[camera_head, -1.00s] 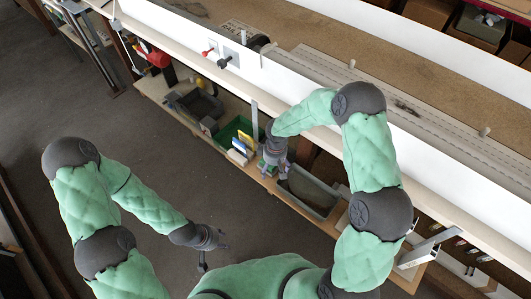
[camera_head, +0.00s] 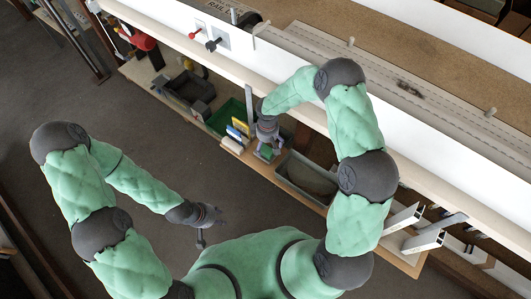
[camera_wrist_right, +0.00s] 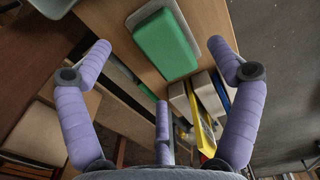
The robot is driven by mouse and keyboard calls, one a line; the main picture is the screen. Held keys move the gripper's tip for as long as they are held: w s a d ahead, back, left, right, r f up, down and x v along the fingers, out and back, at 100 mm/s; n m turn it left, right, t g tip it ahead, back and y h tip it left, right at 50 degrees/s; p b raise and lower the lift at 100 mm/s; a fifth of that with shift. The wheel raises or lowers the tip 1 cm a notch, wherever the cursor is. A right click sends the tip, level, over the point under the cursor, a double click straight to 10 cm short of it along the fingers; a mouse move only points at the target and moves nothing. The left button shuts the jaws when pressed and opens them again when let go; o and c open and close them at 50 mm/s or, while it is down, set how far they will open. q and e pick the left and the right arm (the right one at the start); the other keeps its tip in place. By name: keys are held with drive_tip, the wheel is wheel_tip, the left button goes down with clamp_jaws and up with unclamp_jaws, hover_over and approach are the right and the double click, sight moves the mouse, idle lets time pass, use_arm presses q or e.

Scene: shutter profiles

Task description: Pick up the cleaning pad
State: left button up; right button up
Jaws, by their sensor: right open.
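The cleaning pad, a green block with a white layer beneath (camera_wrist_right: 165,45), lies flat on a wooden shelf in the right wrist view. In the head view a small green patch of it (camera_head: 266,152) shows below my right gripper (camera_head: 268,140). The right gripper is open and empty. In the wrist view its purple fingers (camera_wrist_right: 159,50) are spread to both sides of the pad, with the third finger below it; they look apart from it. My left gripper (camera_head: 208,225) is open and empty over the floor, far from the shelf.
Yellow, white and blue upright items (camera_wrist_right: 208,115) stand close beside the pad. A grey bin (camera_head: 308,178) sits to its right, and a green bin (camera_head: 228,118) and dark bin (camera_head: 185,90) to its left. The white workbench edge (camera_head: 400,130) overhangs the shelf.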

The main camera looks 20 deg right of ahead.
sight(267, 147)
drive_tip(key=f, duration=0.1)
drive_tip(key=f+b, duration=0.1)
drive_tip(key=f, duration=0.2)
drive_tip(key=shift+w+f, duration=0.15)
drive_tip(key=shift+w, duration=0.1)
drive_tip(key=c, duration=1.3)
drive_tip(key=shift+r, duration=0.65)
wheel_tip(267, 147, up, 2)
drive_tip(key=shift+r+p, duration=0.25)
drive_tip(key=shift+p, duration=0.55)
drive_tip(key=s+a+r+p, duration=0.1)
drive_tip(key=s+a+r, duration=0.1)
drive_tip(key=s+r, duration=0.1)
drive_tip(key=s+a+r+p, duration=0.1)
drive_tip(key=s+a+r, duration=0.2)
drive_tip(key=s, duration=0.1)
drive_tip(key=s+a+r+p, duration=0.1)
drive_tip(key=s+a+r, duration=0.2)
drive_tip(key=s, duration=0.1)
drive_tip(key=shift+s+r, duration=0.2)
drive_tip(key=shift+s, duration=0.1)
